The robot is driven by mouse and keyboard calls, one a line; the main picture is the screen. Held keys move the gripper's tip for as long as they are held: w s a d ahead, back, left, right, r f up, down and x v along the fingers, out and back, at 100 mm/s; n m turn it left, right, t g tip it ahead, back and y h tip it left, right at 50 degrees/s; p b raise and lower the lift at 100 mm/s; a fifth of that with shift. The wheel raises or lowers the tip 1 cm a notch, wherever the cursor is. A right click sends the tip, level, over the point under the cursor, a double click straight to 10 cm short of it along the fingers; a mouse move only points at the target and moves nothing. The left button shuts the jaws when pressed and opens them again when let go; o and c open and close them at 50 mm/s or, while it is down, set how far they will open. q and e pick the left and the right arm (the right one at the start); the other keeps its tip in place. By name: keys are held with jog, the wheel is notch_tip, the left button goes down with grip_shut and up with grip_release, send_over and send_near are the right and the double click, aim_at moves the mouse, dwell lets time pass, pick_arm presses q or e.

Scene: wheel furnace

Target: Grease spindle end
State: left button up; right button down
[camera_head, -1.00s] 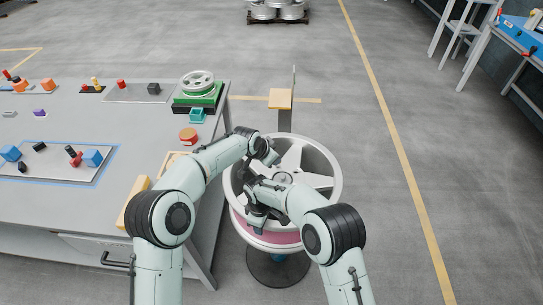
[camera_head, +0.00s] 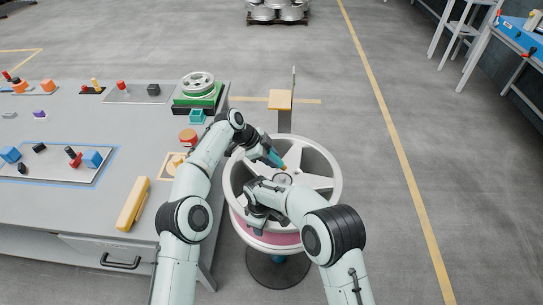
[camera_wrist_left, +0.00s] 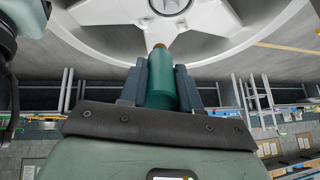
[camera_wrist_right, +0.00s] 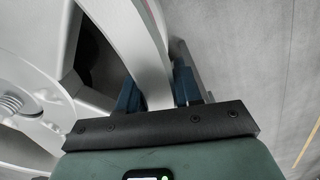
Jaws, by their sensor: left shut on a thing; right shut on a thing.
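A white spoked wheel (camera_head: 331,200) lies over a round stand, with the spindle end (camera_head: 284,179) at its hub. The right wrist view shows a ribbed spindle part (camera_wrist_right: 12,105) at left. My left gripper (camera_head: 272,157) is shut on a green grease tube (camera_wrist_left: 160,85) with a brass-coloured tip (camera_wrist_left: 159,46). The tip points at the hub from just above it; I cannot tell whether it touches.
A grey workbench (camera_head: 60,205) stands at left with a yellow block (camera_head: 133,204), a red round tin (camera_head: 188,136) and a green fixture (camera_head: 197,103). A post with a wooden block (camera_head: 280,99) rises behind the wheel.

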pick_arm(q)
jog(key=shift+d+f, duration=0.65)
jog(key=shift+f, duration=0.95)
jog(key=shift+d+f, duration=0.6)
jog(key=shift+f, duration=0.95)
jog(key=shift+d+f, duration=0.65)
jog(key=shift+f, duration=0.95)
jog(key=shift+a+f, duration=0.2)
jog(key=shift+a, duration=0.6)
jog(key=shift+a+r, duration=0.1)
jog(key=shift+a, duration=1.1)
notch_tip(320, 180, up, 10)
jog(key=shift+d+r, duration=0.1)
